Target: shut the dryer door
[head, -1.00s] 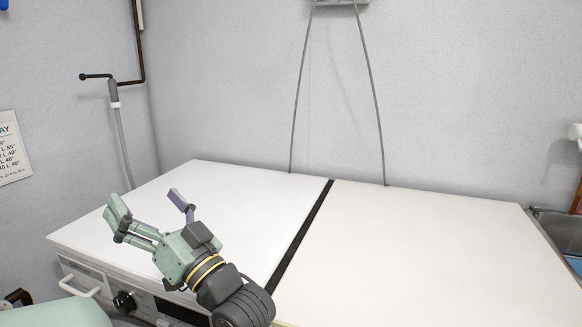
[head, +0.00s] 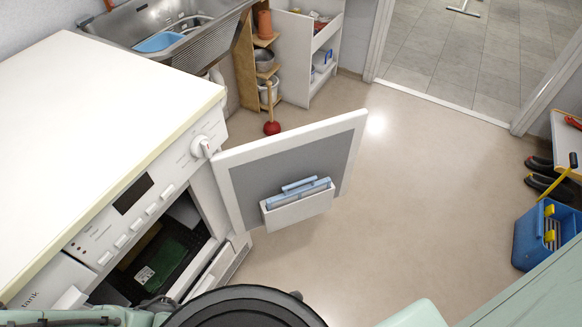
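The dryer (head: 130,205) is the white machine at the left, with a display, several buttons and a round knob (head: 205,146) on its front. Its door (head: 348,165) stands wide open, swung out to the right over the floor from the right side of the opening. The door's inner face is a grey panel in a white frame, with a white holder (head: 300,208) carrying blue items. The dark opening (head: 165,250) is exposed and holds a green board. My gripper is not in view; parts of my arm and body cover the bottom edge.
The floor (head: 420,180) right of the door is clear. A metal sink (head: 165,30), a wooden shelf (head: 262,60) and a red plunger (head: 272,127) stand behind.

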